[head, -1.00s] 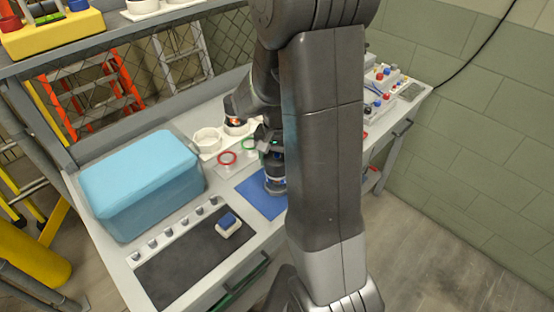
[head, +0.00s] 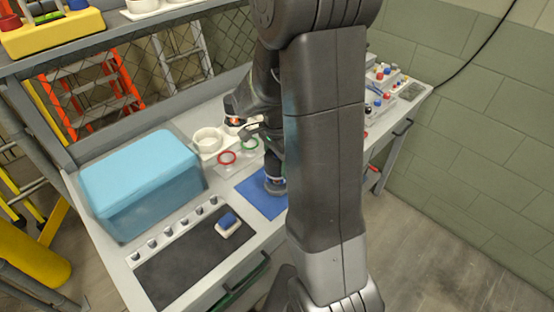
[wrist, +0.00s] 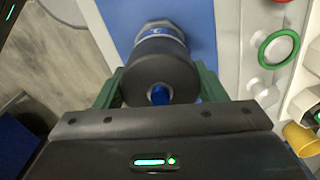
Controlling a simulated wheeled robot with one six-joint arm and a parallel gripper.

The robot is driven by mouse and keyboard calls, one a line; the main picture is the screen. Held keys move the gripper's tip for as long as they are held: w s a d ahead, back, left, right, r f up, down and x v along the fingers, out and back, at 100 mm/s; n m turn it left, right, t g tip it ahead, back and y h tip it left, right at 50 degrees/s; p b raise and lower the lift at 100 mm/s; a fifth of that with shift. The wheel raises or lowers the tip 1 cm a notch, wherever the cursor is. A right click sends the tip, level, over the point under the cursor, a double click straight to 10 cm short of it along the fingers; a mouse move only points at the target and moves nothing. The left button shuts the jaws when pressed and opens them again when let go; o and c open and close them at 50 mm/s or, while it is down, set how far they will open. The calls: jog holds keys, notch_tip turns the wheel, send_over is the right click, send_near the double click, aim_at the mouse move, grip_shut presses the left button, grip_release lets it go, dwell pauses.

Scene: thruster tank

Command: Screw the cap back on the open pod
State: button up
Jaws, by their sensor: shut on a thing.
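The pod (head: 274,187) stands upright on the blue mat (head: 254,196), partly hidden behind my arm. In the wrist view its dark base (wrist: 159,24) shows beyond a silver band with some blue. A wide dark cap (wrist: 158,65) with a blue centre lies in line with the pod, over its near end. My gripper (wrist: 157,84) has its green fingers on both sides of the cap and is shut on it. In the head view my gripper (head: 273,160) is mostly hidden, just above the pod. I cannot tell how far the cap is threaded.
A red ring (head: 227,157) and a green ring (head: 249,145) lie behind the mat, near white round cups (head: 207,139). A large light-blue box (head: 140,182) stands on the left. A blue-topped block (head: 228,222) sits on the dark pad (head: 190,262) in front.

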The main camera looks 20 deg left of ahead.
jog(key=m, duration=0.7)
jog(key=o, duration=1)
jog(key=shift+r, duration=0.1)
notch_tip(320, 180, up, 14)
jog(key=shift+f+b, duration=0.15)
jog(key=shift+b, duration=0.35)
notch_tip(320, 180, down, 14)
jog(key=shift+f+p, duration=0.1)
jog(key=shift+p, duration=0.35)
jog(key=shift+n, duration=1)
